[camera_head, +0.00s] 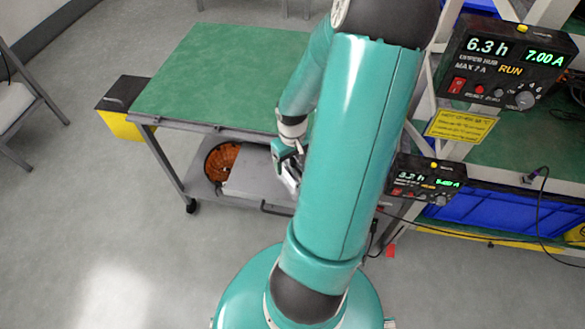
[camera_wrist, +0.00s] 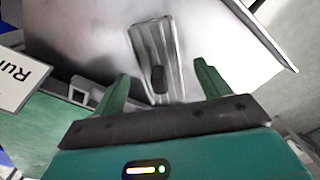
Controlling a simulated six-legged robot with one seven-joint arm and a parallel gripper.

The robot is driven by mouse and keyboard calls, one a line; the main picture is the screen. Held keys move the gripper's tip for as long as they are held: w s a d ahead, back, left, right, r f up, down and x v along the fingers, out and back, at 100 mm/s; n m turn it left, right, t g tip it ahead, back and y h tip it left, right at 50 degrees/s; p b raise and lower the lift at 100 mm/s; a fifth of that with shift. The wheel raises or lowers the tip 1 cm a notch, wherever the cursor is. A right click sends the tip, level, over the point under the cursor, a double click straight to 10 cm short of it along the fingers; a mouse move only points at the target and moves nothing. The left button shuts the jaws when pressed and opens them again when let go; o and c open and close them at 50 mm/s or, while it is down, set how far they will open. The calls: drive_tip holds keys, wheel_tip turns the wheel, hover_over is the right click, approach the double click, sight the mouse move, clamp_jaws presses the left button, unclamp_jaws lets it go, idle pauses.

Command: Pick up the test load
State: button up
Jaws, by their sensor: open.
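A ribbed grey metal block with a dark knob-like part, perhaps the test load (camera_wrist: 153,35), lies on a pale metal surface in the wrist view. My gripper (camera_wrist: 160,82) is open, with one green finger to each side of the block's near end. I see no clear contact between the fingers and the block. In the head view, my gripper (camera_head: 287,165) is low beside the green-topped cart, near its lower shelf. My arm hides part of this area, and I cannot make out the block there.
The cart (camera_head: 225,75) has a grey lower shelf (camera_head: 250,175) holding an orange-brown coil (camera_head: 221,160). A yellow-and-black box (camera_head: 121,122) adjoins its left side. Two display units, upper (camera_head: 500,65) and lower (camera_head: 425,180), are at right, with hanging cables.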

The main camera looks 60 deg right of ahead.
wheel_tip(320, 180, down, 2)
drive_tip(key=shift+f, duration=0.2)
drive_tip(key=c, duration=1.2)
drive_tip(key=shift+r, duration=0.1)
